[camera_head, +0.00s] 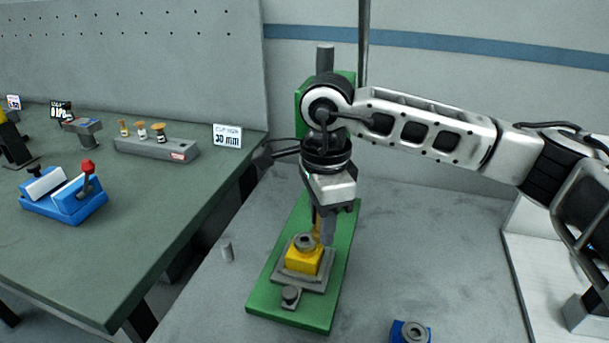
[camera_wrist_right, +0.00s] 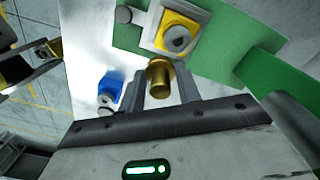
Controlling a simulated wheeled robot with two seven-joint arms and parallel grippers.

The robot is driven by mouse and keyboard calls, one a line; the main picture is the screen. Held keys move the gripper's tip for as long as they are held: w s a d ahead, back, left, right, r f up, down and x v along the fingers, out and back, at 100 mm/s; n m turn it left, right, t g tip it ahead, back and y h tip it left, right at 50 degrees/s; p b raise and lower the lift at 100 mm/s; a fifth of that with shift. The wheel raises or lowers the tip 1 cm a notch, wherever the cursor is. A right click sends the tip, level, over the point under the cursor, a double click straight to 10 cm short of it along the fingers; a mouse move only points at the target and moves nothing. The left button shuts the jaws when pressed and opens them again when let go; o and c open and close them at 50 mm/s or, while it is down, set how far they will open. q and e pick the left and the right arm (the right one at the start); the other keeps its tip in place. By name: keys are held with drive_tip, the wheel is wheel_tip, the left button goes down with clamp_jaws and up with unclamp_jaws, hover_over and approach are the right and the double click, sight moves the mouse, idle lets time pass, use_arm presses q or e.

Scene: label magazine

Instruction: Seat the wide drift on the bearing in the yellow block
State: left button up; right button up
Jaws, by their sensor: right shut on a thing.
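The yellow block (camera_head: 303,262) sits on a grey plate on the green press base (camera_head: 262,290). A grey ring-shaped bearing (camera_head: 304,242) shows on its top. The block (camera_wrist_right: 160,40) and bearing (camera_wrist_right: 177,40) also show in the right wrist view. My right gripper (camera_head: 320,222) points down just above and behind the block. It is shut on a brass drift (camera_wrist_right: 160,80), which shows between the fingers in the wrist view. The drift appears apart from the bearing, offset toward the gripper side. Its lower end is hard to see in the head view. My left gripper is not in view.
The grey press column (camera_head: 325,58) stands behind my right wrist, with a dark lever (camera_head: 275,155) to its left. A blue block (camera_head: 410,332) is at the front right. The left bench holds a grey rack (camera_head: 157,149).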

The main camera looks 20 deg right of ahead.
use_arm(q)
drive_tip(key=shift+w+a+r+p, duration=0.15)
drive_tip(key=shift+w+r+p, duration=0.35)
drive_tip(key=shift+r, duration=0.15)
use_arm(e)
drive_tip(key=w+a+r+m, duration=0.2)
drive_tip(key=r+m, duration=0.3)
drive_tip(key=m, duration=0.7)
drive_tip(key=shift+w, duration=0.55)
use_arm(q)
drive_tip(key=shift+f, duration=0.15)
use_arm(e)
wheel_tip(320, 180, down, 2)
drive_tip(key=shift+f+b, duration=0.1)
drive_tip(key=shift+b, duration=1)
wheel_tip(320, 180, down, 3)
drive_tip(key=shift+b, duration=1.2)
drive_tip(key=shift+f, duration=0.2)
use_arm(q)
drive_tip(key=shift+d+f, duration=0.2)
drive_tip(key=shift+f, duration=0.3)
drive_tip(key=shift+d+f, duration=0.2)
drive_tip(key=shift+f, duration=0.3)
